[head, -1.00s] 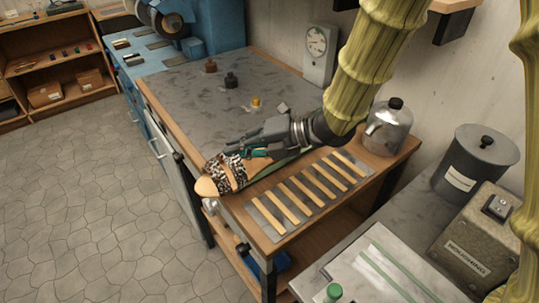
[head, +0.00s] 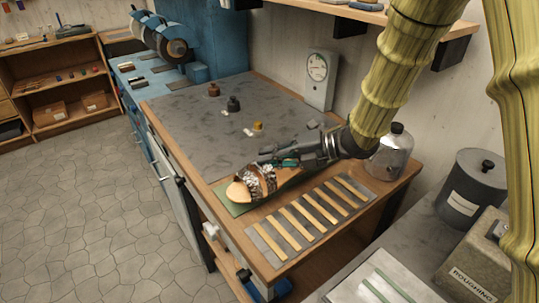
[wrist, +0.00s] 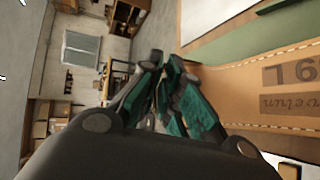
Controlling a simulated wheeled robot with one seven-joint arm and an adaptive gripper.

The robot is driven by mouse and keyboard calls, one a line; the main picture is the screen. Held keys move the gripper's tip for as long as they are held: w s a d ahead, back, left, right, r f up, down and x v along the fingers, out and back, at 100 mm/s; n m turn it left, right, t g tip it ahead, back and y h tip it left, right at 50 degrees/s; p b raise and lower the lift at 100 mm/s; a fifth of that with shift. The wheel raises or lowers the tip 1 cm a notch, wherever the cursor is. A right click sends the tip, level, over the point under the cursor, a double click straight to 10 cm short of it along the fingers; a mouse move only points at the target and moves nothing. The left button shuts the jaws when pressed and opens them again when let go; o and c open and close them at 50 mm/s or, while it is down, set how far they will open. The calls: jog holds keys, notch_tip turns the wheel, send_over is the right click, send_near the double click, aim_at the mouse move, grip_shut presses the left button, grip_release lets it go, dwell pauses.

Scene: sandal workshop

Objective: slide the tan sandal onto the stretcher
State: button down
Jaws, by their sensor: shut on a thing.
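The wrist view shows the fingers (wrist: 166,92) close together beside the tan insole (wrist: 265,88), which carries printed lettering. The exact grip point is hidden, and I cannot tell whether the sole touches the mat. I cannot pick out the stretcher with certainty; a pale fitting (head: 211,231) sits at the bench's front edge.
A grey panel with several tan strips (head: 308,218) lies in front of the sandal. The grey bench top (head: 190,130) at back left is mostly clear.

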jog(key=shift+w+f+p, duration=0.45)
jog(key=shift+w+f, duration=0.55)
jog(key=shift+w, duration=0.2)
jog(key=shift+w+f+p, duration=0.45)
jog(key=shift+w+f, duration=0.5)
jog(key=shift+w, duration=0.25)
jog(key=shift+f, duration=0.1)
jog(key=c, duration=1.6)
grip_release()
jog(key=shift+d, duration=0.4)
jog(key=b+v, duration=0.2)
jog(key=v, duration=0.9)
jog(key=shift+d, duration=0.1)
